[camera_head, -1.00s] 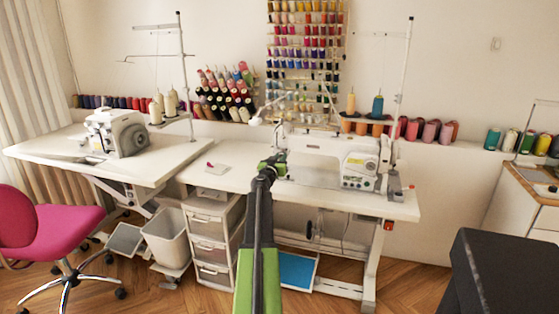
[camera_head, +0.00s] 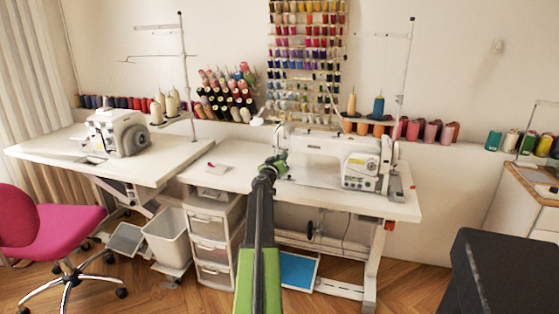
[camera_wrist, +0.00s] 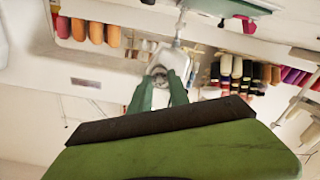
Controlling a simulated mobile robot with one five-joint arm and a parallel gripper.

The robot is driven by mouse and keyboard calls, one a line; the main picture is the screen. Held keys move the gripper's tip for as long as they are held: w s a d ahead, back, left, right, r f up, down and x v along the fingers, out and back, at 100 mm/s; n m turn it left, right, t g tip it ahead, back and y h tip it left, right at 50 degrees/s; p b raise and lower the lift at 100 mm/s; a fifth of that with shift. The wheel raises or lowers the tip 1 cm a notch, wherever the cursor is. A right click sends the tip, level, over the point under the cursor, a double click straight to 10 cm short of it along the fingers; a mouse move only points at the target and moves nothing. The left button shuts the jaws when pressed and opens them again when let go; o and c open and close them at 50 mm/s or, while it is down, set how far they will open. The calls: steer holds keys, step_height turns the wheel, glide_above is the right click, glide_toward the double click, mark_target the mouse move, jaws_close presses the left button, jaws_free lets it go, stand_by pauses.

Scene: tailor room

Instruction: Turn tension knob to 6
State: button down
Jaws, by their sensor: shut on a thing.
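The white sewing machine (camera_head: 325,150) stands on the right-hand white table. My gripper (camera_head: 279,163) is at the left end of its head, and the arm hides part of that area. In the wrist view, the two green fingers of my gripper (camera_wrist: 159,88) reach up to a small round grey knob (camera_wrist: 158,72) on the machine's white head. The fingers are shut on this knob, which looks like the tension knob. Its numbers are too small to read, so its setting cannot be told.
The right-hand white table (camera_head: 215,178) has free room left of the machine, with a small pad and red item. A second machine (camera_head: 117,133) stands on the left table. A drawer unit (camera_head: 212,240), bin (camera_head: 172,240) and pink chair (camera_head: 45,228) are below. Thread spools line the wall ledge.

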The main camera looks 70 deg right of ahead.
steer(key=n, duration=1.1)
steer(key=shift+s+d+n, duration=0.15)
steer(key=shift+d+n, duration=0.05)
steer(key=shift+n, duration=0.1)
stand_by(0.5)
steer(key=c, duration=1.2)
jaws_free()
steer(key=shift+c, duration=0.2)
steer(key=shift+f, duration=0.1)
steer(key=shift+a, duration=0.1)
